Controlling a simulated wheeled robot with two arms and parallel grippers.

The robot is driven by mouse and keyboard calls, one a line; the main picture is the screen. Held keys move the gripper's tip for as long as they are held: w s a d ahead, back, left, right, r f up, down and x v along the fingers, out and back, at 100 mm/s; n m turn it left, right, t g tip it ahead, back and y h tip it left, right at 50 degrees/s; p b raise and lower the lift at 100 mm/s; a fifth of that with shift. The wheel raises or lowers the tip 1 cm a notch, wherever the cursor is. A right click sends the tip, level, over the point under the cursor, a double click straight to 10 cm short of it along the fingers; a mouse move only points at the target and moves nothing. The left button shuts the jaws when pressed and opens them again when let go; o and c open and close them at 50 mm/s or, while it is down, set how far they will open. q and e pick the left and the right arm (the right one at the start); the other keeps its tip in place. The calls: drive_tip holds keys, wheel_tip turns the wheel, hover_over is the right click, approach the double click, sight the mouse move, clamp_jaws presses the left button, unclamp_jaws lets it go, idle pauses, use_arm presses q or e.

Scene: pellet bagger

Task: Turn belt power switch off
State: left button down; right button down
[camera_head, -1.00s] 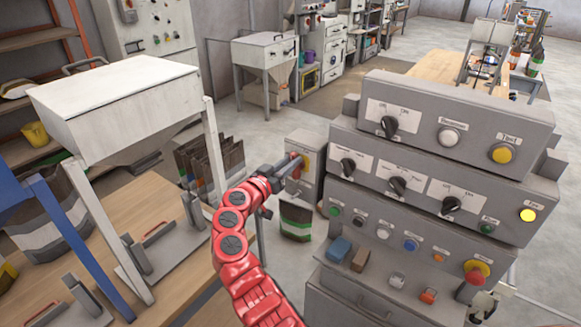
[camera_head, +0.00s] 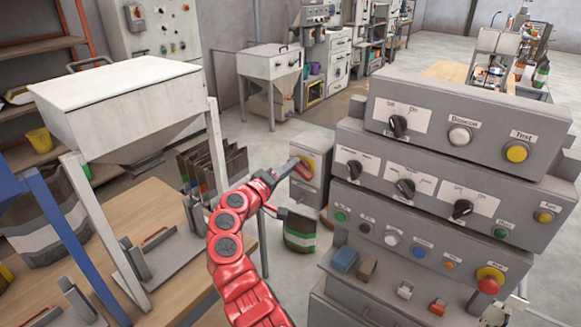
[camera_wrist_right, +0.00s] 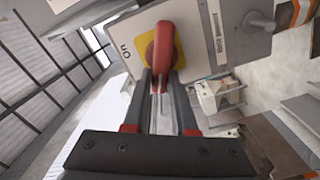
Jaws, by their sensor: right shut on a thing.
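The switch box (camera_head: 316,160) is a grey box standing beyond the bench. It carries a red rotary handle (camera_head: 303,168) on a yellow plate (camera_wrist_right: 151,52). In the right wrist view the red handle (camera_wrist_right: 164,48) stands between my fingertips, with the word "On" on the plate's left side. My right gripper (camera_head: 280,172), on the red arm, reaches the box from the left and is shut on the handle. It also shows in the right wrist view (camera_wrist_right: 161,80). I cannot tell which marked position the handle points to. My left gripper is not in view.
A stacked grey control panel (camera_head: 460,130) with knobs and buttons stands close on the right. A white hopper (camera_head: 120,95) on legs and a wooden bench (camera_head: 175,215) are on the left. A filled bag (camera_head: 300,232) stands on the floor below the box.

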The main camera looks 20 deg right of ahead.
drive_tip(key=n+p, duration=0.1)
drive_tip(key=n, duration=0.1)
drive_tip(key=f+n, duration=0.1)
drive_tip(key=n, duration=0.2)
drive_tip(key=shift+f+p, duration=0.15)
drive_tip(key=shift+p, duration=0.25)
idle(0.3)
drive_tip(key=c, duration=0.7)
unclamp_jaws()
drive_tip(key=shift+w+d, duration=0.1)
drive_tip(key=shift+d, duration=0.05)
drive_tip(key=b+v, duration=0.3)
drive_tip(key=v, duration=1.4)
drive_tip(key=shift+b, duration=0.35)
